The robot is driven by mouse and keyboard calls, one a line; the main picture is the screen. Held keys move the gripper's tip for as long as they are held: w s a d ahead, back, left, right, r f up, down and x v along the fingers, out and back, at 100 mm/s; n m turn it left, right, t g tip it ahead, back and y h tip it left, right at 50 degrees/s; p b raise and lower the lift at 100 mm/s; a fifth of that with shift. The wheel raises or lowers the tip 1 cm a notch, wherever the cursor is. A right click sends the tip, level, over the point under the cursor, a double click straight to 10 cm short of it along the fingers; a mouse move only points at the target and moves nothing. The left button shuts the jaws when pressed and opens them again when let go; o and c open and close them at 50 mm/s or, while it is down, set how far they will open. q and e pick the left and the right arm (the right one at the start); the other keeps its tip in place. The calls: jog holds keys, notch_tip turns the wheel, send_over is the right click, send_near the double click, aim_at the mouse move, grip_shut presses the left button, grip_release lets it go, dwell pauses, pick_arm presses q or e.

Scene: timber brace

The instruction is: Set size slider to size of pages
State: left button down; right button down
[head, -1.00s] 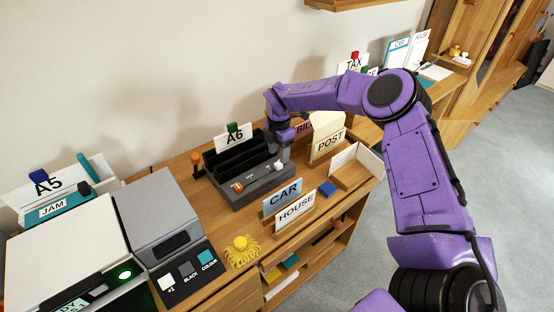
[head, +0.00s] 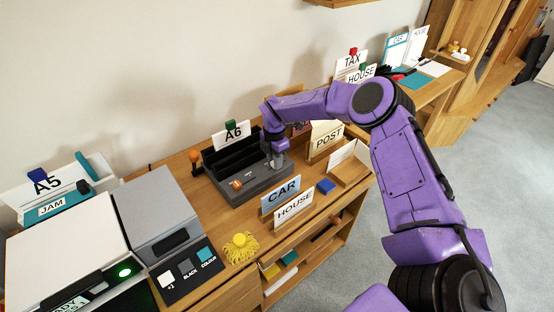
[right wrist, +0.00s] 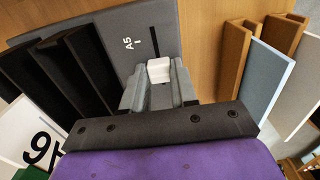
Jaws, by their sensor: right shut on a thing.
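The dark grey desk unit (head: 262,185) stands on the wooden desk, with black slots behind and an orange knob (head: 237,184) on its front. My right gripper (head: 277,160) is over the unit's right end. In the right wrist view, my right gripper (right wrist: 158,88) is shut on a small white slider knob (right wrist: 159,70). A dark slot (right wrist: 153,40) runs on from the knob, and a printed A5 label (right wrist: 127,43) with a tick is beside it. Other size marks are hidden. An A6 sign (head: 231,135) with a green clip stands behind the unit. My left gripper is out of view.
CAR (head: 281,195) and HOUSE (head: 293,208) cards stand in front of the unit; a POST card (head: 327,139) is to its right. A grey machine (head: 160,215) and a tray with an A5 sign (head: 44,186) are at left. A yellow tasselled object (head: 241,247) lies near the front edge.

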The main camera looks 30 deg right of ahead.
jog(key=shift+a+f+b, duration=0.25)
jog(key=shift+a+b, duration=0.15)
jog(key=shift+a, duration=0.4)
jog(key=shift+s+a+r, duration=0.1)
jog(key=shift+a+r, duration=0.05)
jog(key=shift+a, duration=0.15)
jog(key=c, duration=1.1)
grip_release()
jog(key=shift+o, duration=1.1)
jog(key=shift+r, duration=0.1)
